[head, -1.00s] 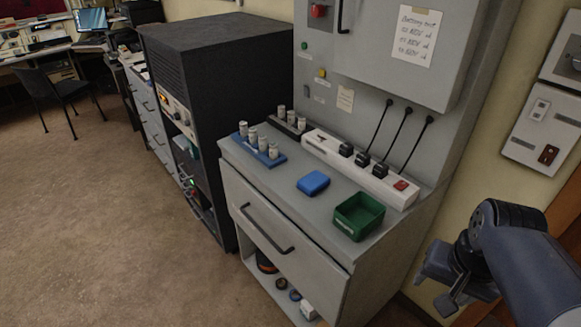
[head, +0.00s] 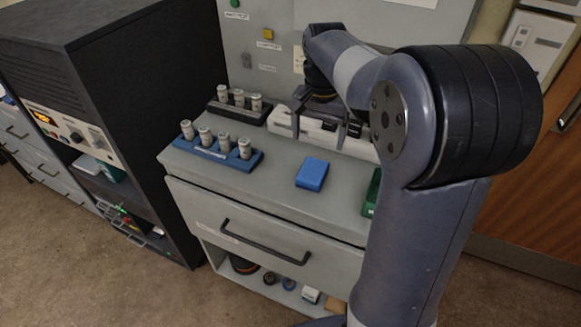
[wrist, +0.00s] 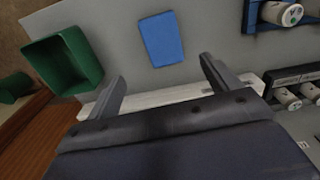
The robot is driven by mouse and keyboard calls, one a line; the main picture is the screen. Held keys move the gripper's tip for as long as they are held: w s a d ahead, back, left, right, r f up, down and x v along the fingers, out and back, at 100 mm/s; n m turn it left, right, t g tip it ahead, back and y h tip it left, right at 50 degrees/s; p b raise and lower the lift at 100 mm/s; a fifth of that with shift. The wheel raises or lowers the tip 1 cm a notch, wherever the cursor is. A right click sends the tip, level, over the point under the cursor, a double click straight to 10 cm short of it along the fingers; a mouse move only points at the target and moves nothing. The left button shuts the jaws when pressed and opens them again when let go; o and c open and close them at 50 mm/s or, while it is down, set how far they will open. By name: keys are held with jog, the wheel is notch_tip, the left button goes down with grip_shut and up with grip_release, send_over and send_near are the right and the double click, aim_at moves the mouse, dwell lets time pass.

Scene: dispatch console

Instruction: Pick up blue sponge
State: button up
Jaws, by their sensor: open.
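The blue sponge (head: 312,173) lies flat on the grey cabinet top, between the blue rack and the green bin. In the wrist view the sponge (wrist: 162,39) lies beyond my fingertips, roughly centred between them and apart from them. My gripper (wrist: 160,78) is open and empty, its two fingers spread over the cabinet top.
The blue rack (head: 220,150) with several grey cylinders stands left of the sponge. A dark rack (head: 238,112) and the white power strip (head: 325,125) are behind. The green bin (head: 371,192) is mostly hidden by my arm; it also shows in the wrist view (wrist: 63,62).

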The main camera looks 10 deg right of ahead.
aim_at(313, 170)
notch_tip(313, 170, down, 4)
jog(key=shift+f, duration=0.25)
jog(key=f, duration=0.6)
jog(key=shift+a+f+p, duration=0.2)
jog(key=shift+a+p, duration=0.05)
jog(key=shift+p, duration=0.05)
jog(key=c, duration=1)
notch_tip(313, 170, up, 10)
jog(key=shift+w+r, duration=0.1)
jog(key=shift+c, duration=0.4)
